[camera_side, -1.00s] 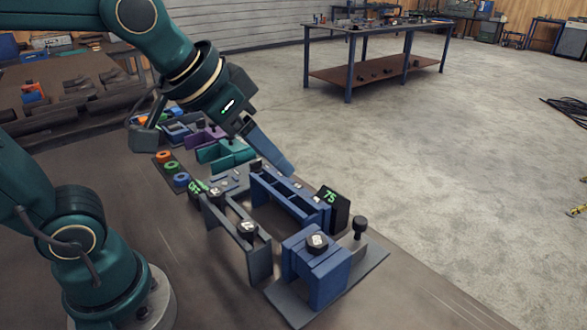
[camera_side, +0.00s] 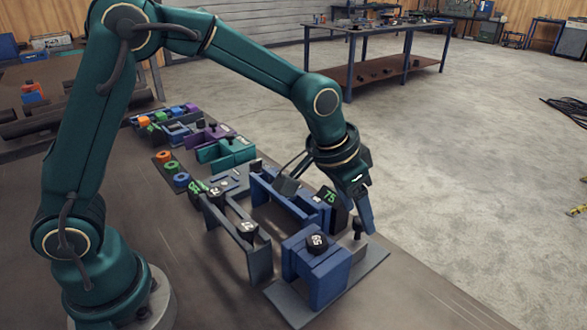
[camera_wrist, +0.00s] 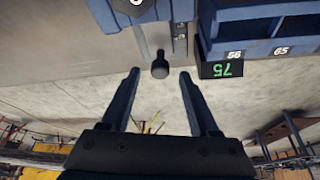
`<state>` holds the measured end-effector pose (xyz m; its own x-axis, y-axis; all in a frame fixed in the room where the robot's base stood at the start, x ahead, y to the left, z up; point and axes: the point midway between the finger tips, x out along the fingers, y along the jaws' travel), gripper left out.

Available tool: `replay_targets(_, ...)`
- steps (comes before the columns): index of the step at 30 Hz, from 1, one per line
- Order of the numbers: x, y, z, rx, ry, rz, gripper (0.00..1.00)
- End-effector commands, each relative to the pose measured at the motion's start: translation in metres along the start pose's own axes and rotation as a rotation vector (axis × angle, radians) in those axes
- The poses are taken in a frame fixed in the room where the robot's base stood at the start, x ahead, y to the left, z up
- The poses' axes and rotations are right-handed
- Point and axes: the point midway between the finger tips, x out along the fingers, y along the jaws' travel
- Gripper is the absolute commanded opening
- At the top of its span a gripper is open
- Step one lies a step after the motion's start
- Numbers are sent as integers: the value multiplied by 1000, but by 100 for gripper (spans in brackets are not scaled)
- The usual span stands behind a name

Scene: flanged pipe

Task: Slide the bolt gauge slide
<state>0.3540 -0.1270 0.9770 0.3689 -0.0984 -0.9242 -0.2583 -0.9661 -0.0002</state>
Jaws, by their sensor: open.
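A blue gauge block (camera_side: 320,275) with a dark knob marked 65 (camera_side: 317,243) stands on a flat grey plate (camera_side: 368,262). A black upright knob (camera_side: 357,231) stands by the block's right side; I take it to be the slide's handle. My gripper (camera_side: 364,217) points down right beside this knob, its finger partly overlapping it. In the wrist view my gripper (camera_wrist: 159,73) is open and empty, and the black knob (camera_wrist: 160,66) shows between the fingertips, nearer the tips than the palm. I cannot tell whether a finger touches it.
A blue frame (camera_side: 262,190) and a dark display reading 75 (camera_side: 329,197) stand close behind the block. A grey stand (camera_side: 262,258) with numbered knobs is to the left. Coloured rings (camera_side: 171,167) and blocks lie farther back.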

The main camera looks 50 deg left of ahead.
Motion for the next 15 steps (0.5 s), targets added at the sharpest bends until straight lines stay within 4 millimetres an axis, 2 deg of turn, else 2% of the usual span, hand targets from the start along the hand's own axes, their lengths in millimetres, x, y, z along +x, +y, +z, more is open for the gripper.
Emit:
replay_targets(6,17,0,0,0,1,0,62)
replay_targets(14,18,0,0,0,2,0,62)
replay_targets(15,18,0,0,-1,2,0,50)
